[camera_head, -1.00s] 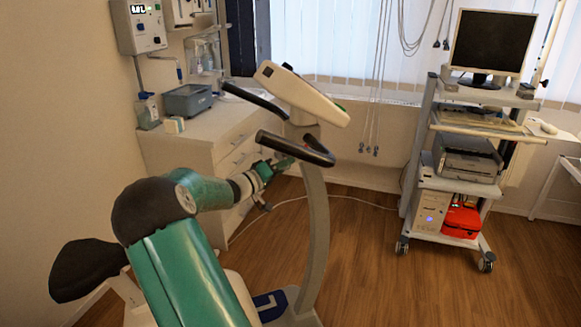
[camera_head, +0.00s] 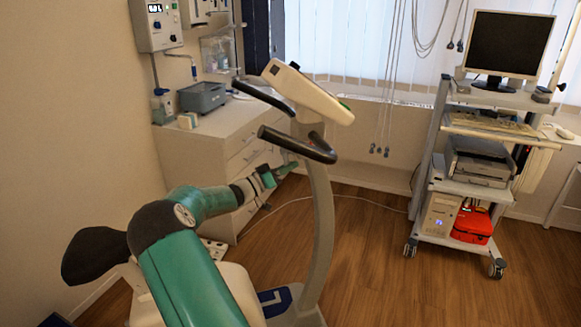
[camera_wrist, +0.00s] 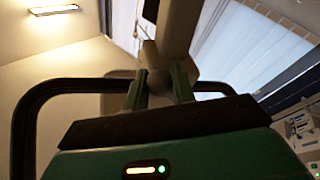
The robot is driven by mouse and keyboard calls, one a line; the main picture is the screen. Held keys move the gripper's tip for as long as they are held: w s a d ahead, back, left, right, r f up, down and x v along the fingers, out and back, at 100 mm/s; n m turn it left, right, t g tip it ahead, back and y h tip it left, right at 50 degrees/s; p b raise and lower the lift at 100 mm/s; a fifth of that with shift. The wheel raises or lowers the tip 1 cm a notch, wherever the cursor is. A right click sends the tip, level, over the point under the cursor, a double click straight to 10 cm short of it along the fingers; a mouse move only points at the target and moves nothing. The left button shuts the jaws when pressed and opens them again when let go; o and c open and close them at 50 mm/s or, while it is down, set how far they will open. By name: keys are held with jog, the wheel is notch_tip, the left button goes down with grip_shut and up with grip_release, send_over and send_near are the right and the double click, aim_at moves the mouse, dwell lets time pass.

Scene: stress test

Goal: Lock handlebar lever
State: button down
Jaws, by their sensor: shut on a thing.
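The exercise bike's black handlebar (camera_head: 297,146) curves around the pale post (camera_head: 318,205) below the console (camera_head: 305,92). My gripper (camera_head: 288,168) is just below the handlebar, left of the post. In the wrist view, the two green fingers of my gripper (camera_wrist: 158,88) point up to the post (camera_wrist: 177,28). They are shut on a small greyish part at the post, which appears to be the handlebar lever (camera_wrist: 158,80). Most of the lever is hidden by the fingers. The handlebar (camera_wrist: 50,86) arches around the gripper in the wrist view. In the head view I cannot make out the lever.
A white drawer cabinet (camera_head: 205,150) stands behind the bike, with a grey box (camera_head: 203,97) on top. The bike's dark saddle (camera_head: 95,256) is at left, near my arm. A wheeled cart (camera_head: 428,170) with a monitor stands at right.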

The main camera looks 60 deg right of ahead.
jog(key=m, duration=0.1)
jog(key=m+g, duration=0.1)
jog(key=w+f+m, duration=0.1)
jog(key=shift+d, duration=0.3)
jog(key=shift+w+d+f+m+g+y, duration=0.15)
jog(key=shift+w+d+m+g+y, duration=0.45)
jog(key=shift+m, duration=1.25)
jog(key=shift+w+d+f+m+g, duration=0.2)
jog(key=shift+m+g, duration=0.8)
jog(key=shift+m, duration=0.8)
jog(key=shift+w+d+f+m+g+y, duration=0.25)
jog(key=shift+w+m+g, duration=0.4)
jog(key=shift+m, duration=1.2)
jog(key=shift+s+d+r, duration=0.1)
jog(key=shift+r, duration=0.1)
jog(key=c, duration=1.2)
grip_release()
jog(key=shift+o, duration=0.2)
jog(key=shift+s+f, duration=0.1)
